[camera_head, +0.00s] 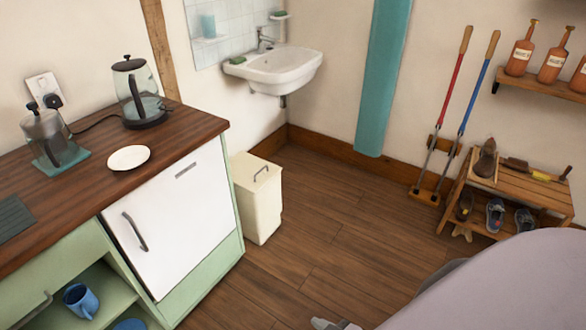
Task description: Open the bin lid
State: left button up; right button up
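The bin (257,205) is a cream, upright box on the wood floor, just right of the kitchen cabinet. Nothing touches the lid.
The wooden counter (80,180) bears a kettle (139,92), a glass jug (50,138) and a white plate (128,158). A sink (285,70) hangs behind the bin. The floor right of the bin is clear. A lavender-grey shape (500,280) fills the lower right.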

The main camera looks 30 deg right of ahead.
aim_at(251, 173)
jog(key=z, duration=0.7)
jog(key=i+l+u, duration=0.15)
jog(key=i+l, duration=0.15)
jog(key=i+l+u, duration=0.1)
jog(key=i+l, duration=0.3)
jog(key=i+l+u, duration=0.15)
jog(key=i+l, duration=0.25)
jog(key=i+l+u, duration=0.15)
jog(key=i+l, duration=0.3)
jog(key=i+l+u, duration=0.1)
jog(key=i+l, duration=0.25)
jog(key=l, duration=0.15)
jog(key=i+l+u, duration=0.15)
jog(key=i+l, duration=0.15)
jog(key=l, duration=0.2)
jog(key=i+l+u, duration=0.1)
jog(key=i+l, duration=0.2)
jog(key=l, duration=0.25)
jog(key=i+l+u, duration=0.15)
jog(key=i+l, duration=0.15)
jog(key=l, duration=0.25)
